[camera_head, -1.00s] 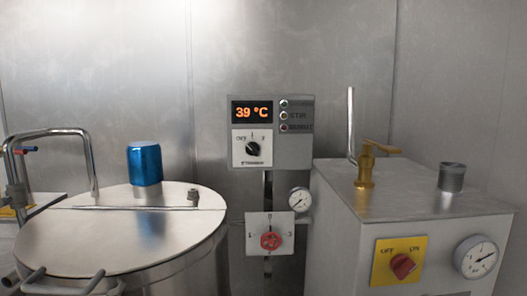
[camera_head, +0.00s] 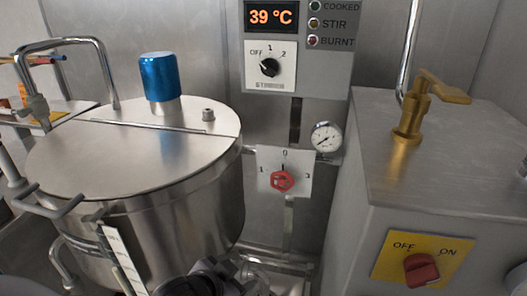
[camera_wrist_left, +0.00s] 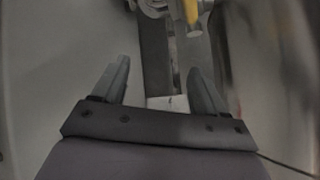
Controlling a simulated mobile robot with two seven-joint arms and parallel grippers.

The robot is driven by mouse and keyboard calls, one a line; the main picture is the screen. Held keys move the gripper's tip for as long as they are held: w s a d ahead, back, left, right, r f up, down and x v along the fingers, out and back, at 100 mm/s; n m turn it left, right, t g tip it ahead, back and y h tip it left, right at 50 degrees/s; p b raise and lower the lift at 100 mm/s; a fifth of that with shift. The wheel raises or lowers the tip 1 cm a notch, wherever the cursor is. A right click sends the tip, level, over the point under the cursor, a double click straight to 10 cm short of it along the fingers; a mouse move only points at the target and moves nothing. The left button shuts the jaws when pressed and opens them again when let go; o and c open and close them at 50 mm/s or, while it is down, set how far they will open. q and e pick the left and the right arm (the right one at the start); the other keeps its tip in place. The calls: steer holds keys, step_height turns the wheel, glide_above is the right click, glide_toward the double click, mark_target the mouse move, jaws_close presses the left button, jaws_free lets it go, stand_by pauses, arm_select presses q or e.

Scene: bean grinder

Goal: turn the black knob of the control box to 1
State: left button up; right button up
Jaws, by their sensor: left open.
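The control box (camera_head: 300,45) hangs on the back wall and shows 39 °C in orange digits. Its black knob (camera_head: 270,67) sits on a white plate marked OFF, 1 and 2. The knob's white mark points up and left, toward OFF. My left gripper (camera_wrist_left: 160,82) is open and empty in the left wrist view, its two fingers wide apart. In the head view, part of my left arm's end (camera_head: 212,280) shows at the bottom edge, well below the black knob and apart from it. The fingertips are not clear there. My right gripper is not in view.
Left stands a steel kettle (camera_head: 130,160) with a blue cylinder (camera_head: 160,76) on its lid. A red knob (camera_head: 282,181) and a gauge (camera_head: 326,138) are below the box. Right is a steel cabinet (camera_head: 440,170) with a brass valve (camera_head: 411,115). Space before the box is clear.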

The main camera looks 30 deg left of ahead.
arm_select(q)
steer(key=w+a+r+t, duration=0.2)
steer(key=w+r+t, duration=0.1)
steer(key=w+r, duration=0.45)
steer(key=m+t+h, duration=0.1)
steer(key=m+t, duration=0.5)
steer(key=t, duration=0.2)
glide_toward(266, 71)
steer(key=x, duration=0.3)
steer(key=shift+p+x, duration=1.3)
steer(key=shift+x, duration=1.9)
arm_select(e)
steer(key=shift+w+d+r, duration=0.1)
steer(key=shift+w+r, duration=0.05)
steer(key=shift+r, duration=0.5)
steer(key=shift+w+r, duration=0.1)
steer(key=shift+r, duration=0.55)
arm_select(q)
steer(key=shift+c, duration=0.3)
steer(key=c, duration=1)
